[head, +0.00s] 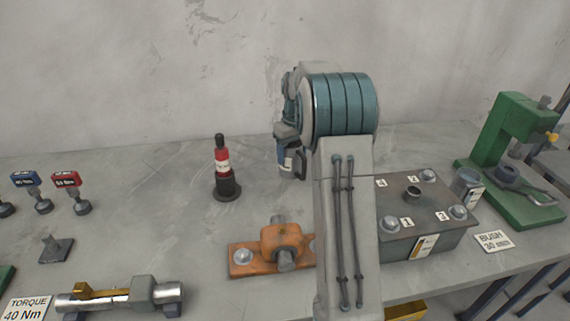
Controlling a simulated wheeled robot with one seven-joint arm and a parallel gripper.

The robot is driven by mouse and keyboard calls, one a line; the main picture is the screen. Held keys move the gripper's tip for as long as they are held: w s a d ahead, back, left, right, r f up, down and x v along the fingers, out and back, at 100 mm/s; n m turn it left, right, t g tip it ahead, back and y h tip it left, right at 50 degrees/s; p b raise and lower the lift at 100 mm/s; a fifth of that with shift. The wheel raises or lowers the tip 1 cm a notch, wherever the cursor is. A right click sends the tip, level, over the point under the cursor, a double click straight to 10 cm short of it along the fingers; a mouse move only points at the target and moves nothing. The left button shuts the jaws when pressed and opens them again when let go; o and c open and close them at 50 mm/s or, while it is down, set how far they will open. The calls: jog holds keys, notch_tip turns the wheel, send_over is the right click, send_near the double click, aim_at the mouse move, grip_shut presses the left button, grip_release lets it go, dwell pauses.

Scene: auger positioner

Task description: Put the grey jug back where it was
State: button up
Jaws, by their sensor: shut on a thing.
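The grey jug (286,161), bluish with a pale label and a dark handle on its right side, shows just left of my arm, towards the back of the bench. My gripper (287,138) is above it and shut on it. My arm hides part of the jug and the gripper's fingers. I cannot tell whether the jug's base touches the bench or hangs just above it.
A red and black bottle (223,170) stands left of the jug. An orange clamp block (268,250) sits in front. A bolted steel block (425,215), a small labelled can (467,185) and a green press (510,160) stand right.

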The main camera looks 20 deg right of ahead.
aim_at(292, 165)
jog(key=shift+w+a+f, duration=0.1)
jog(key=shift+a+f, duration=0.15)
jog(key=shift+a, duration=0.05)
jog(key=f, duration=0.3)
jog(key=shift+d+f+p, duration=0.35)
jog(key=shift+d, duration=0.05)
jog(key=shift+f, duration=0.3)
jog(key=shift+a, duration=0.2)
jog(key=shift+a+f, duration=0.1)
jog(key=shift+f, duration=0.15)
jog(key=o, duration=1.5)
